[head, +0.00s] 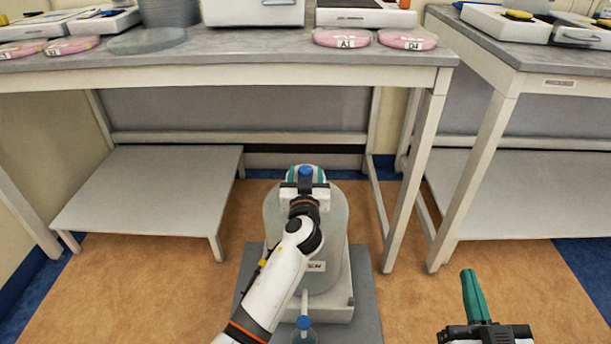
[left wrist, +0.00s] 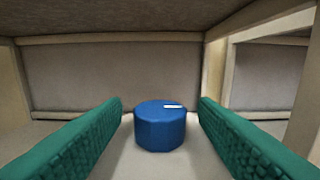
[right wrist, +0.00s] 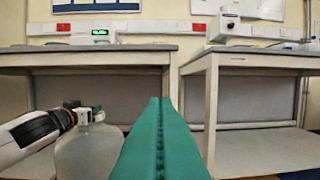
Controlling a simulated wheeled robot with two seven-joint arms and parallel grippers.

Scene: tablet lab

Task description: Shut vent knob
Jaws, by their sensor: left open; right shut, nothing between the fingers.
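The blue vent knob (left wrist: 160,125) with a white mark on its top sits between the two green fingers of my left gripper (left wrist: 160,120) in the left wrist view. The fingers are open, with a gap on both sides of the knob. In the head view the knob (head: 305,172) shows on top of the large translucent carboy (head: 335,240), and my left arm covers part of the carboy. My right gripper (head: 474,295) is shut and empty, at the lower right, well away from the carboy. Its closed green fingers (right wrist: 160,140) fill the middle of the right wrist view.
The carboy stands on a white stand (head: 338,312) on a grey mat (head: 368,320), in front of a lab bench (head: 220,65). A low white shelf (head: 150,190) is left. Another bench (head: 500,60) is right. Open floor lies between.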

